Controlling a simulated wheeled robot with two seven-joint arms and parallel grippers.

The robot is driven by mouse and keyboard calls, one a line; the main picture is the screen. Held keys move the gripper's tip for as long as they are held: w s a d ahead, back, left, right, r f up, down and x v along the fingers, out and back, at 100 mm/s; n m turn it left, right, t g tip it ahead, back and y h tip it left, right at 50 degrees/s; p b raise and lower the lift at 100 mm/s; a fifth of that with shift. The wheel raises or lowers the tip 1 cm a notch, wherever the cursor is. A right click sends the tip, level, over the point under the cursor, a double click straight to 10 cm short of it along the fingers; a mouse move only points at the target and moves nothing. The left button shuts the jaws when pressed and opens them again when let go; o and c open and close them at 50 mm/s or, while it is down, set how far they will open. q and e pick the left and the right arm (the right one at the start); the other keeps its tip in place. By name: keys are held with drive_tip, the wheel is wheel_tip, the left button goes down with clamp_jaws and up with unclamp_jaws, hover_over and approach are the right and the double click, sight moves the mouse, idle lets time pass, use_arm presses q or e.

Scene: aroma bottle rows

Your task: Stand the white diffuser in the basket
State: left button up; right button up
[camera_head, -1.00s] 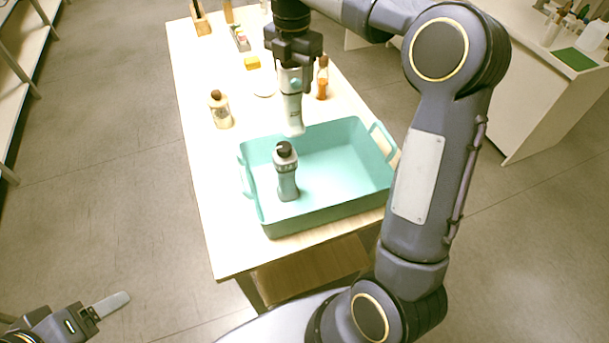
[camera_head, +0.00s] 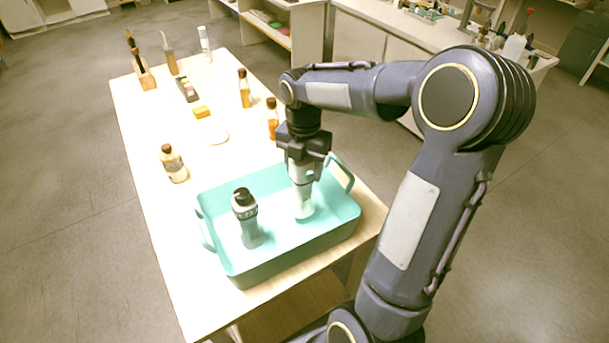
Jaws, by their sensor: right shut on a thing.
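The teal basket (camera_head: 288,262) stands at the near end of the wooden table. My right gripper (camera_head: 302,172) points down over the right part of the basket and is shut on the white diffuser (camera_head: 303,202). The diffuser is upright, with its upper part hidden between the fingers. Its lower end is inside the basket's outline; I cannot tell whether it touches the floor. A grey-green bottle with a dark cap (camera_head: 248,222) stands in the basket to the left of the diffuser, apart from it. My left gripper is out of view.
A clear bottle with a dark cap (camera_head: 173,164) stands left of the basket. Amber bottles (camera_head: 272,120) stand behind it. A white disc (camera_head: 217,135), a yellow block (camera_head: 201,112) and a wooden holder (camera_head: 145,78) are farther back.

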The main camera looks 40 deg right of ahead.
drive_tip(key=shift+s+f, duration=0.1)
drive_tip(key=shift+f, duration=1.5)
drive_tip(key=shift+f, duration=0.15)
drive_tip(key=o, duration=1.4)
